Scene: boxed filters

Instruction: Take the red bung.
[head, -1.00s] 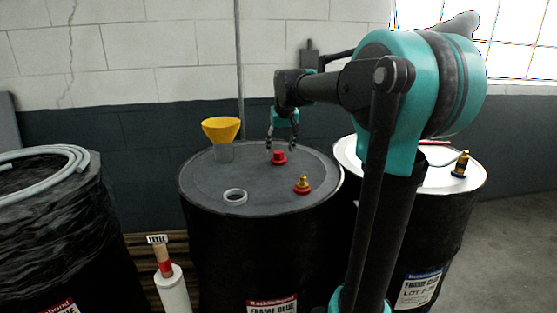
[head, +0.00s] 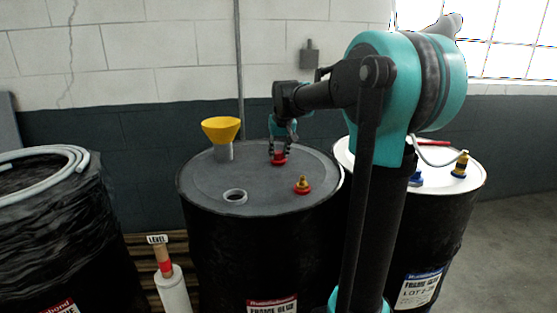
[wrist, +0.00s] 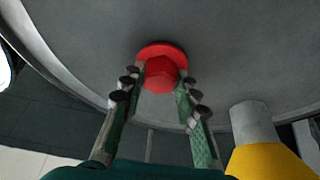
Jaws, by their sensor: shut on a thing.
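The red bung (head: 279,158) sits on the grey top of the middle black drum (head: 215,183), toward its far side. In the wrist view the red bung (wrist: 161,72) shows a wide flange against the drum top and a narrower knob. My gripper (head: 281,150) reaches down from above with its fingers at the bung. In the wrist view my gripper (wrist: 161,85) has one finger on each side of the knob and is shut on it. The flange still appears to rest on the drum top.
A yellow funnel (head: 221,130) stands left of the bung on the same drum. An open ringed hole (head: 235,196) and a brass fitting with a red base (head: 302,186) are nearer. A white-topped drum (head: 470,180) stands right, a wrapped drum (head: 60,215) left.

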